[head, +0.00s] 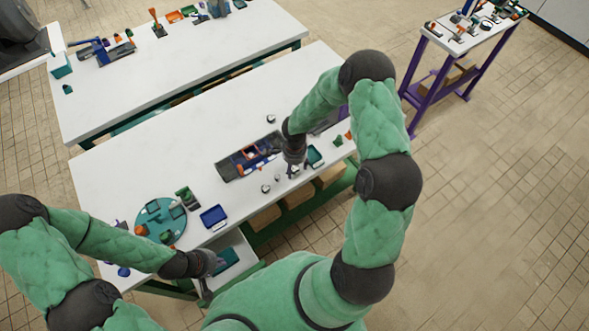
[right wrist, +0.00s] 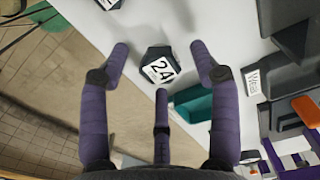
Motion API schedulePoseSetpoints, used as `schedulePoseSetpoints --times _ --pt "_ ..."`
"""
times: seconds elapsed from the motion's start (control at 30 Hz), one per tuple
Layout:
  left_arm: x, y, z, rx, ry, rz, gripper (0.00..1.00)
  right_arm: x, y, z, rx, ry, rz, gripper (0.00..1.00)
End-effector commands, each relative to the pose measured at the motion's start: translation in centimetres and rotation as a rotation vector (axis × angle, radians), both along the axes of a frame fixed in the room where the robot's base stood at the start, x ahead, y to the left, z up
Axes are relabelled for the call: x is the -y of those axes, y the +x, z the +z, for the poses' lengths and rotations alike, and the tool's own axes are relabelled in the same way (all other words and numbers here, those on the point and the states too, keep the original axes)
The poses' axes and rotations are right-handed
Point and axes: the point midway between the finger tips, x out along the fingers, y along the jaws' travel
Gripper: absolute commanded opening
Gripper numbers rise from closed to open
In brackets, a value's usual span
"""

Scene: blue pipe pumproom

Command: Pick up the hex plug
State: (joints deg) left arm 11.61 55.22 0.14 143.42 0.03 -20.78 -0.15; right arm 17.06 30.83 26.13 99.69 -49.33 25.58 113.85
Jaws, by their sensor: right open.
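A dark hexagonal plug (right wrist: 153,57) with a white label reading 24 stands on the white table in the right wrist view. My right gripper (right wrist: 159,62) is open, with its purple fingers spread around the plug's position and no visible contact. In the head view my right gripper (head: 292,171) is low over the front part of the near table; I cannot clearly make out the plug there. My left gripper (head: 210,262) is at the lower left, near an open drawer. Its fingers are too unclear to tell their state.
A teal container (right wrist: 196,105) lies close to the plug. In the head view, a dark tray (head: 232,171), a blue bin (head: 214,217) and a round teal tray (head: 160,238) with small parts stand on the near table (head: 170,170).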

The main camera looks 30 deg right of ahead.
Motion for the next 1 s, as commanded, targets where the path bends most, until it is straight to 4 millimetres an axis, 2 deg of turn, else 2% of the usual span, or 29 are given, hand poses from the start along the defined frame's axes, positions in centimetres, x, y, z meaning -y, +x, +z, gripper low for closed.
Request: schedulePoseSetpoints --times 0.23,0.27,0.47,0.83,1.0 --pt "0.0 0.0 0.0 0.000 0.000 0.000 0.00 0.0 0.1 -0.1 0.002 0.000 0.000 0.63" --pt "0.0 0.0 0.0 0.000 0.000 0.000 0.00 0.0 0.1 -0.1 0.002 0.000 0.000 0.57" --pt "0.0 0.0 0.0 0.000 0.000 0.000 0.00 0.0 0.0 -0.1 0.001 0.000 0.000 0.01" --pt "0.0 0.0 0.0 0.000 0.000 0.000 0.00 0.0 0.1 0.1 0.002 -0.001 0.000 0.00" --pt "0.0 0.0 0.1 0.000 0.000 0.000 0.00 0.1 0.1 1.0 0.004 -0.002 0.001 0.00"
